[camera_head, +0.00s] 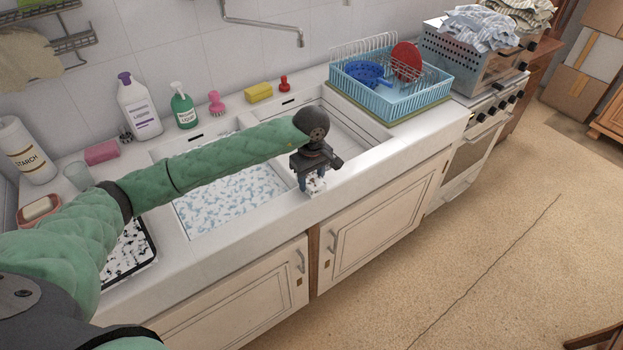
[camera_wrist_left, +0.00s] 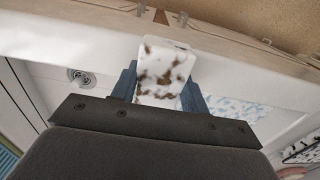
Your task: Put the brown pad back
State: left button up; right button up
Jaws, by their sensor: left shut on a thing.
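My left gripper (camera_head: 313,186) is shut on a small white pad with brown blotches (camera_head: 316,183). It holds the pad over the front rim of the sink, between the two basins. In the left wrist view the blotched pad (camera_wrist_left: 163,72) stands out between the blue fingers of the left gripper (camera_wrist_left: 158,88). Whether the pad touches the rim is unclear. My right gripper is not in view.
The left basin (camera_head: 222,200) holds foamy water; the right basin (camera_head: 350,125) looks empty. Bottles (camera_head: 138,105), a pink sponge (camera_head: 102,152) and a yellow sponge (camera_head: 258,92) line the back. A blue dish rack (camera_head: 425,97) stands right. A speckled tray (camera_head: 128,255) lies left.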

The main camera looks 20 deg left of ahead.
pick_arm(q)
jog(key=shift+f, duration=0.7)
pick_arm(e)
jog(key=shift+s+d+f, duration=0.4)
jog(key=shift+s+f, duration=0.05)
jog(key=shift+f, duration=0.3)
pick_arm(q)
jog(key=shift+f, duration=0.1)
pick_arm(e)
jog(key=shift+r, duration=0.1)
pick_arm(q)
jog(key=o, duration=0.9)
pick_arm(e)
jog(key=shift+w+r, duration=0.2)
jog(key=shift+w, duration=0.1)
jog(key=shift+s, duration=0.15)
